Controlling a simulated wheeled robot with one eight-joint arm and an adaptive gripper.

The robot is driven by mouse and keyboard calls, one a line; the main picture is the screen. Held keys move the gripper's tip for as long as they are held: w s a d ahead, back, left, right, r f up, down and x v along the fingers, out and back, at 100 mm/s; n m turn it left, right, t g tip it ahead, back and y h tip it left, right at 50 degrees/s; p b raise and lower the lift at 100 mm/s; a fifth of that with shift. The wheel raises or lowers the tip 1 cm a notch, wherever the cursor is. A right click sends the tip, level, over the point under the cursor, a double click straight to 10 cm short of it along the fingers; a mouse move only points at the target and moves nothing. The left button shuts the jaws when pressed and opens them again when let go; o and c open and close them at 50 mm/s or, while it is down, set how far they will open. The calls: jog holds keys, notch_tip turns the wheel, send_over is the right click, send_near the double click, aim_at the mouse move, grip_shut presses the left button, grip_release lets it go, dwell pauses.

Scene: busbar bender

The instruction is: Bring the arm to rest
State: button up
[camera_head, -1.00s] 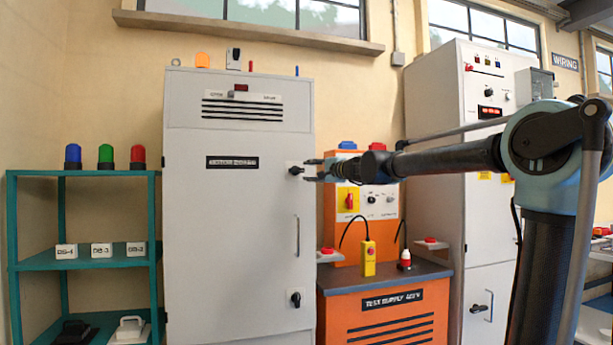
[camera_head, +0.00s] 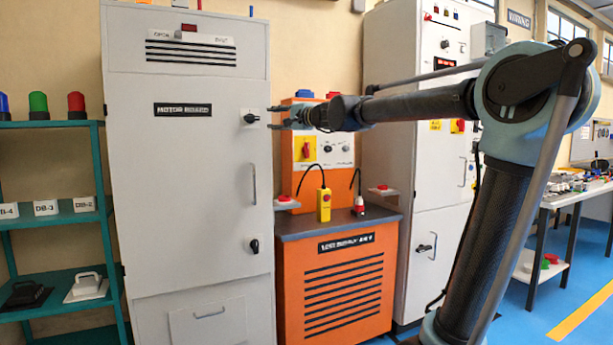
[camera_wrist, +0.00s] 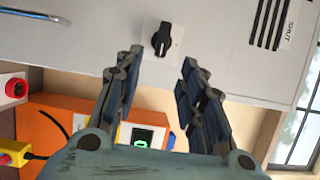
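My arm stretches from the right of the head view toward the grey cabinet labelled MOTOR BOARD (camera_head: 185,180). My gripper (camera_head: 275,117) is at its end, close to the cabinet's upper black rotary knob (camera_head: 250,118). In the wrist view my gripper (camera_wrist: 160,75) has its two fingers spread apart with nothing between them. The black knob (camera_wrist: 162,40) lies beyond the fingertips, in line with the gap, and appears apart from both fingers.
An orange test supply unit (camera_head: 340,285) stands right of the cabinet, with a yellow pendant (camera_head: 323,205) on it. A second grey cabinet (camera_head: 405,60) stands behind my arm. Teal shelves (camera_head: 65,220) are at left, a workbench (camera_head: 570,192) at right. Blue floor is open at lower right.

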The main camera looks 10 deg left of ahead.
jog(key=s+d+f+n+g+h, duration=0.2)
jog(key=s+d+f+h, duration=0.3)
jog(key=s+d+f, duration=0.6)
jog(key=s+d+f+n+g+h, duration=0.3)
jog(key=s+d+f+h, duration=0.2)
jog(key=s+d+f, duration=0.7)
jog(key=s+d+f+n+g+h, duration=0.2)
jog(key=s+d+f, duration=1)
jog(key=d+f, duration=0.7)
notch_tip(320, 180, down, 11)
jog(key=g+h, duration=0.1)
jog(key=h, duration=0.1)
jog(key=shift+s+f+h, duration=0.15)
jog(key=shift+h, duration=0.25)
jog(key=shift+a, duration=0.1)
jog(key=shift+w+f, duration=0.2)
jog(key=shift+w, duration=0.25)
